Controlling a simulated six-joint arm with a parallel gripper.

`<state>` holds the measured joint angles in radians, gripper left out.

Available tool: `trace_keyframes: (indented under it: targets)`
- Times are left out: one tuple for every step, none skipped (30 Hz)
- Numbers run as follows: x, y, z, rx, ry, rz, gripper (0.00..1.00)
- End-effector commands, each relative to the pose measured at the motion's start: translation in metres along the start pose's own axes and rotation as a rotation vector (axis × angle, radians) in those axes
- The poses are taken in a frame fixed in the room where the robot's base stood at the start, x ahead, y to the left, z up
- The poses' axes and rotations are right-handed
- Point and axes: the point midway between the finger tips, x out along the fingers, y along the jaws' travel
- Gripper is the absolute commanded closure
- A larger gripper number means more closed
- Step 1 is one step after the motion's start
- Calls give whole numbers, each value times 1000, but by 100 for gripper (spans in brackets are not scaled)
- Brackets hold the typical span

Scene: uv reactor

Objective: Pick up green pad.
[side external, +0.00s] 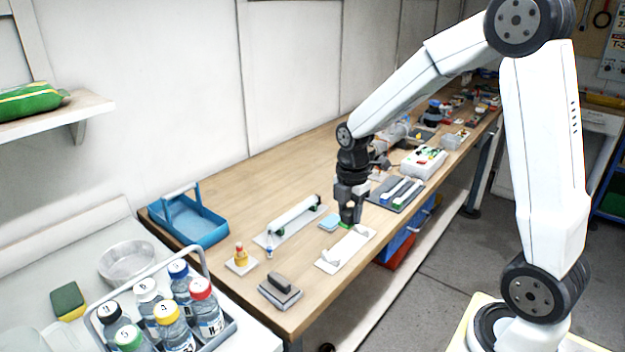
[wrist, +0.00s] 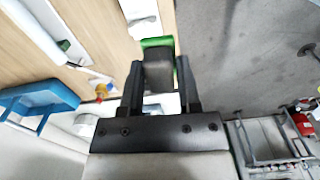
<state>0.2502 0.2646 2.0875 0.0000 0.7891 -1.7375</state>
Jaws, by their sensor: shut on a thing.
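The green pad (wrist: 157,42) shows in the wrist view as a bright green edge around a dark grey block that sits between my fingers. My gripper (wrist: 160,78) is shut on this grey block of the pad. In the side external view, my gripper (side external: 350,217) points down over the workbench, at the far end of a white plate (side external: 333,264). A small strip of the green pad (side external: 345,225) shows under the fingertips. Most of the pad is hidden by the fingers, and I cannot tell whether it touches the bench.
A light blue pad (side external: 329,223) lies just left of my gripper. A white rail on a plate (side external: 293,216) and a blue tray (side external: 190,226) are farther left. A grey block (side external: 281,289) lies near the front edge. A dark plate with white bars (side external: 396,192) is to the right.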

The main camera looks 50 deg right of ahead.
Motion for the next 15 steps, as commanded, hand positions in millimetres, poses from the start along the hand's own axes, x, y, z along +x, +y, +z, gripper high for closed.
trace_keyframes:
  targets:
    - [-1,-3,0,0,0,0,100]
    - [-2,-4,0,0,0,0,100]
    - [-2,-5,0,0,0,0,100]
    - [-3,-6,-1,0,0,0,100]
    - [-3,-7,-1,0,0,0,100]
    - [-3,-7,-1,0,0,0,100]
    - [-3,-8,-1,0,0,0,100]
    - [-3,-8,-1,0,0,0,100]
    - [-3,-8,-1,0,0,0,100]
    - [-4,-8,-1,0,0,0,100]
    - [-3,-8,-1,0,0,0,100]
    - [-3,-8,-1,0,0,0,100]
    - [-3,-8,-1,0,0,0,100]
    - [-3,-8,-1,0,0,0,100]
    - [-3,-8,-1,0,0,0,100]
